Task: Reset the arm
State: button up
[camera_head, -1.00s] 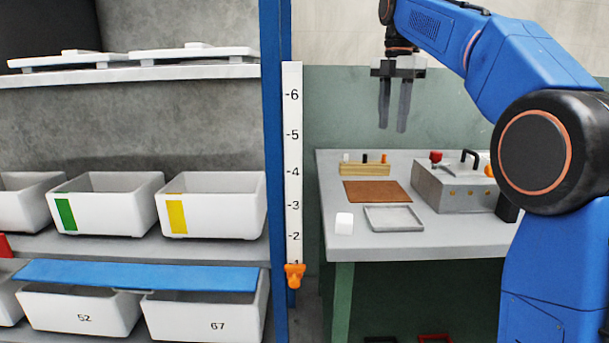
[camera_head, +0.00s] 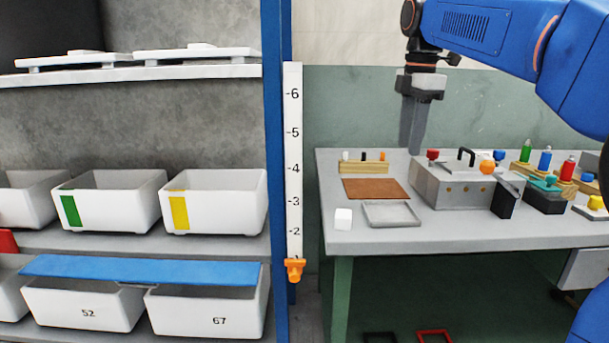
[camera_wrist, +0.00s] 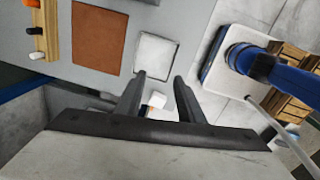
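My blue arm reaches in from the right in the head view. My gripper (camera_head: 411,148) hangs with its fingers pointing down above the grey worktable (camera_head: 450,232), clear of everything on it. In the head view the two fingers nearly overlap. In the wrist view the fingers of my gripper (camera_wrist: 159,77) stand apart with nothing held between them. A small white cube (camera_head: 343,219) sits on the table near its front left corner. It also shows beyond the finger gap in the wrist view (camera_wrist: 157,100).
The table holds a brown mat (camera_head: 376,189), a grey tray (camera_head: 392,213), a wooden peg rack (camera_head: 363,167), a grey control box (camera_head: 450,184) and coloured bottles (camera_head: 545,159). A shelf with white bins (camera_head: 212,203) and a blue post (camera_head: 275,150) stands left.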

jog(key=s+d+f+m+t, duration=0.2)
jog(key=s+f+m, duration=0.7)
jog(key=s+f, duration=0.6)
jog(key=s+d+f+m+t, duration=0.1)
jog(key=s+d+f+m, duration=0.2)
jog(key=s+f+m, duration=0.7)
jog(key=s+f, duration=0.5)
jog(key=f, duration=0.2)
jog(key=shift+t, duration=0.4)
